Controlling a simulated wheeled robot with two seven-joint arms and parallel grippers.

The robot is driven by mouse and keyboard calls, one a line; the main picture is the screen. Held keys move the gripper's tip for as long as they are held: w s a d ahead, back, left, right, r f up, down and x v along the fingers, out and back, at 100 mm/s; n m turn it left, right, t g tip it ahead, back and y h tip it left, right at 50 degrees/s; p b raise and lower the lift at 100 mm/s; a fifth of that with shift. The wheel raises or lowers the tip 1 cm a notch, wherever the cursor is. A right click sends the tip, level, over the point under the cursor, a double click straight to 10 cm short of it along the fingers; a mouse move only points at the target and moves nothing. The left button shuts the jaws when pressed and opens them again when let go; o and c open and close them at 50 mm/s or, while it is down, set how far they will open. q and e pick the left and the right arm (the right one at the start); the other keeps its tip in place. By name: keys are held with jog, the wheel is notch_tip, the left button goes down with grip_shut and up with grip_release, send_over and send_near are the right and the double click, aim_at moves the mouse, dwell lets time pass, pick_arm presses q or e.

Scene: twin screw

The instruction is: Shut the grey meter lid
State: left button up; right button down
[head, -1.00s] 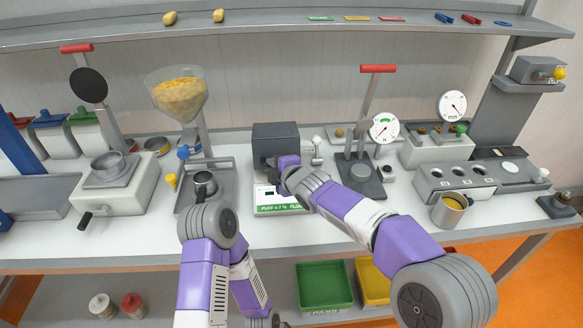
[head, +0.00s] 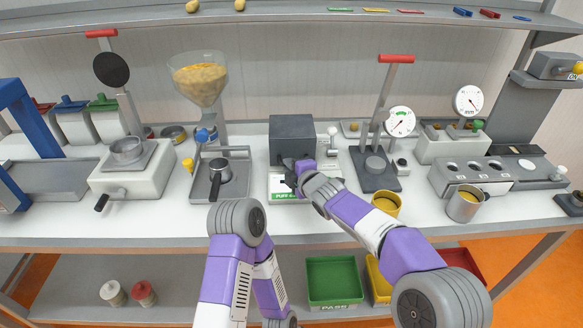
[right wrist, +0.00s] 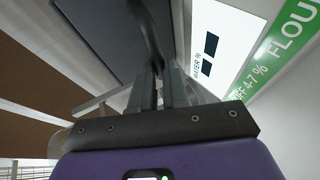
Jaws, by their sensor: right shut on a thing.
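The grey meter lid (head: 292,133) stands raised at the back of the white meter (head: 279,182), which has a green flour label. In the right wrist view the lid shows as a dark panel (right wrist: 105,35) at the upper left, with a dark curved handle (right wrist: 143,28). My right gripper (head: 291,174) is at the lid's lower front, above the meter. The right wrist view shows its fingers (right wrist: 154,88) closed on the handle. The display and label (right wrist: 262,62) show at the upper right. My left arm is at the bottom; its gripper is not visible.
A hopper of yellow grain (head: 198,80) and a small tray (head: 238,170) stand left of the meter. A red-handled press (head: 378,165) stands to its right. A yellow cup (head: 386,204) and a metal cup (head: 464,205) are near the front edge.

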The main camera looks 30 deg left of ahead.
jog(key=c, duration=1.1)
grip_release()
jog(key=shift+f, duration=0.1)
jog(key=shift+s+d+r, duration=0.25)
jog(key=shift+d, duration=0.05)
jog(key=v, duration=0.6)
jog(key=shift+s+d, duration=0.25)
jog(key=shift+d, duration=0.05)
